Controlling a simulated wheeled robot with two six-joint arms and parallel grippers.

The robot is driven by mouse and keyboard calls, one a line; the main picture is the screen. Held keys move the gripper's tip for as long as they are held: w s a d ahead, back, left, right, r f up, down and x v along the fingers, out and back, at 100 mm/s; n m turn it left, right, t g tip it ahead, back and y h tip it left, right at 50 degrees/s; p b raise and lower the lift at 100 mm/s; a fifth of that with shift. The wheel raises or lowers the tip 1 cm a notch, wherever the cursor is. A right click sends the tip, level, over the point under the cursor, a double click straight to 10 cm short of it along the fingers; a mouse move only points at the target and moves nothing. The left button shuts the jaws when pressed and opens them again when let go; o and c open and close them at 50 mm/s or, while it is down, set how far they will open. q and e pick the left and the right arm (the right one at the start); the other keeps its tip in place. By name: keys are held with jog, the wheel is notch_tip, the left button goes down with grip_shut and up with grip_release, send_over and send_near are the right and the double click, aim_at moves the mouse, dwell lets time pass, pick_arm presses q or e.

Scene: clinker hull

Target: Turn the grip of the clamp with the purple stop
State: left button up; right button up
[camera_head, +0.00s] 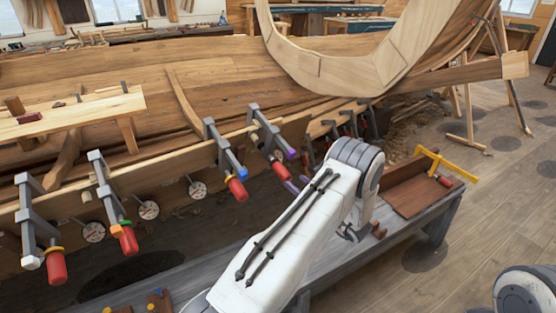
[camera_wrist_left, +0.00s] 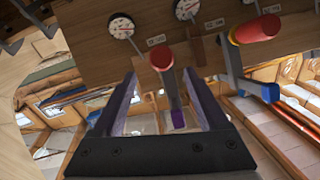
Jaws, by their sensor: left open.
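The clamp with the purple stop (camera_head: 291,154) hangs on the plank edge, its red grip (camera_head: 279,171) pointing down. In the left wrist view its red grip (camera_wrist_left: 162,58) shows just beyond and between my fingertips, and its purple stop (camera_wrist_left: 178,119) lies lower, behind the bar. My left gripper (camera_head: 294,183) is open, its purple fingers right by that grip in the head view, partly hidden by my white arm. In the left wrist view the open left gripper (camera_wrist_left: 160,75) has nothing clasped; contact with the grip cannot be told. My right gripper is not in view.
A clamp with a blue stop (camera_head: 240,173) is close on the left; green-stop (camera_head: 125,223) and white-stop (camera_head: 31,262) clamps hang farther left. Round dials (camera_head: 197,189) line the plank. A grey bench (camera_head: 440,215) with a wooden tray (camera_head: 410,200) and yellow clamp (camera_head: 447,163) stands right.

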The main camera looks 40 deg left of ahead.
aim_at(277, 169)
pick_arm(q)
jog(key=shift+s+a+r+n+h, duration=0.1)
jog(key=shift+s+a+n+h, duration=0.15)
jog(key=shift+n, duration=0.25)
jog(key=shift+a, duration=0.3)
jog(key=p+x, duration=0.2)
jog(key=x, duration=0.7)
jog(key=shift+w+a, duration=0.1)
jog(key=shift+a, duration=0.25)
grip_shut()
jog(key=shift+d, duration=0.3)
jog(key=shift+a, duration=0.25)
